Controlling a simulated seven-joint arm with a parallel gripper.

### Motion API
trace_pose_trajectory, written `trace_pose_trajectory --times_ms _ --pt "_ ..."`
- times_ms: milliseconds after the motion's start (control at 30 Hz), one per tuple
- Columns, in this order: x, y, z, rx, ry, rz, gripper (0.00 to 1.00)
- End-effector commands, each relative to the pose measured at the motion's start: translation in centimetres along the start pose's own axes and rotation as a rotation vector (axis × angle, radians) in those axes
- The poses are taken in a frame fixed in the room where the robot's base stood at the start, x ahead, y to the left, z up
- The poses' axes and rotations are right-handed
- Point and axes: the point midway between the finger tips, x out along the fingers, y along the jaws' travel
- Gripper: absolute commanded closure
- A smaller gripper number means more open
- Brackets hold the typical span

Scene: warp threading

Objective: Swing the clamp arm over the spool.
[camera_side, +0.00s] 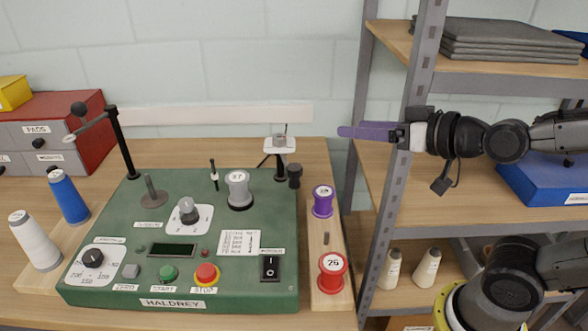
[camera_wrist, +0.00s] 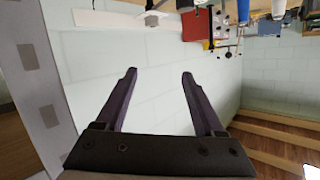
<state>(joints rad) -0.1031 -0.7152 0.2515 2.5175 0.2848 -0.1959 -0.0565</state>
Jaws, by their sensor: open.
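The green machine (camera_side: 110,215) stands on the bench in the side view. A grey spool (camera_side: 238,188), marked 27, stands upright on its top. A black post (camera_side: 122,145) rises at the machine's back left, and a thin arm (camera_side: 92,124) with a black ball knob (camera_side: 79,108) reaches from its top to the left, away from the spool. I take this to be the clamp arm. My gripper (camera_side: 345,132) is high at the right, level and pointing left, apart from both. In the wrist view my gripper (camera_wrist: 158,75) is open with nothing between its purple fingers.
Purple (camera_side: 323,202) and red (camera_side: 333,272) spools stand on a wooden strip at right. White (camera_side: 34,240) and blue (camera_side: 68,196) cones stand at left. A shelf upright (camera_side: 405,140) is close to my gripper.

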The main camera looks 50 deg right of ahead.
Motion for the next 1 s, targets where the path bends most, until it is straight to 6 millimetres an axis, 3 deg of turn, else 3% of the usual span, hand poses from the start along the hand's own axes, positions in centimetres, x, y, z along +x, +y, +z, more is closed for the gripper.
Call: trace_pose_trajectory --times_ms 267,533,800,1000 --pt "2.3 0.2 0.8 0.049 0.238 0.035 0.30" --pt "1.7 0.5 4.9 -0.038 0.388 0.086 0.30" --pt "1.1 -1.4 11.8 -0.195 0.306 -0.002 0.30" --pt "1.0 -2.6 12.4 -0.210 0.291 -0.048 0.30"
